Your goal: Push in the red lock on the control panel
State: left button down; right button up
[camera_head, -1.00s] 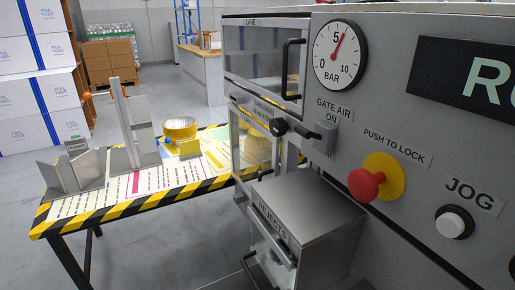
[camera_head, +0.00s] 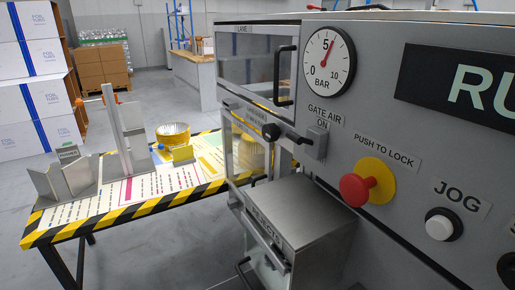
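The red lock (camera_head: 356,189) is a round red mushroom button on a yellow disc (camera_head: 380,180), mounted on the grey control panel (camera_head: 410,150). A label reading PUSH TO LOCK (camera_head: 387,151) sits just above it. The red head stands out from the disc on a short stem. Nothing touches it. Neither of my grippers shows in the head view.
A white JOG button (camera_head: 440,227) is to the right of the lock. A pressure gauge (camera_head: 327,61) and a gate air switch (camera_head: 315,142) are above left. The metal rejects box (camera_head: 300,210) juts out below left. A striped-edge table (camera_head: 130,212) stands at left.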

aim_at(353, 189)
jog(key=k+l+z, duration=0.2)
jog(key=l, duration=0.2)
jog(key=k+l+z, duration=0.1)
jog(key=k+l, duration=0.15)
jog(key=k+l+z, duration=0.1)
jog(key=l, duration=0.3)
jog(key=k+l+z, duration=0.1)
jog(key=l, duration=0.25)
jog(key=k, duration=0.1)
